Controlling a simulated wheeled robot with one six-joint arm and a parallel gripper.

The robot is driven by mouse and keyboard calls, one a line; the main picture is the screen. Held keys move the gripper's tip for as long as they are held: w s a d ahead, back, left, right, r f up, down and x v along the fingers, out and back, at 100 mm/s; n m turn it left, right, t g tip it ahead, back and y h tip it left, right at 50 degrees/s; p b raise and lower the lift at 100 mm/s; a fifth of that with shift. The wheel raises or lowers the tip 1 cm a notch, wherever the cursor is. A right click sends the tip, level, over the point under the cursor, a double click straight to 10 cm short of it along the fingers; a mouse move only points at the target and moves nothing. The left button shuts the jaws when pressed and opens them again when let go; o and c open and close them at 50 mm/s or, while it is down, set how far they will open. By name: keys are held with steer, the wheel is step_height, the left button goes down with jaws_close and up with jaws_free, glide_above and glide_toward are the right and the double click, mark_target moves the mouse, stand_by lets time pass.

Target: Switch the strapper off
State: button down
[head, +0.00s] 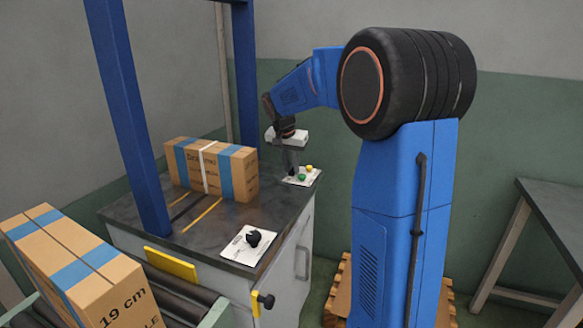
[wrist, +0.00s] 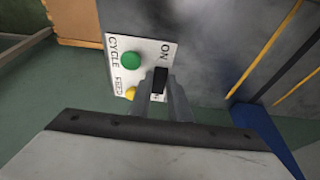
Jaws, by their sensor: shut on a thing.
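The strapper's control panel (wrist: 142,51) is a white plate at the corner of its dark table top (head: 215,223). In the wrist view it bears a black switch (wrist: 160,78), with the word ON beside one end, a green button (wrist: 130,60) and a yellow button (wrist: 130,93). My gripper (wrist: 160,88) points down at the panel and is shut on the black switch. In the head view my gripper (head: 291,168) hides the switch. The label at the switch's other end is mostly hidden by the fingers.
A strapped carton (head: 240,175) stands on the table under the blue frame (head: 128,110), left of my gripper. A black knob (head: 253,238) on a second white plate is at the near edge. Another carton (head: 75,255) lies on the rollers at lower left. A grey table (head: 555,210) stands at right.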

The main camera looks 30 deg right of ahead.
steer(key=shift+w+d+r+g+y, duration=0.1)
steer(key=shift+w+d+g+y, duration=0.15)
steer(key=shift+g+y, duration=0.55)
steer(key=shift+w+d+r+g+y, duration=0.15)
steer(key=shift+d+g+y, duration=0.1)
steer(key=shift+g+y, duration=0.5)
steer(key=shift+t, duration=0.25)
steer(key=c, duration=1.6)
jaws_free()
steer(key=shift+c, duration=0.2)
step_height(320, 180, up, 17)
steer(key=shift+w+d+r, duration=0.15)
steer(key=shift+w+d, duration=0.05)
steer(key=shift+d, duration=0.1)
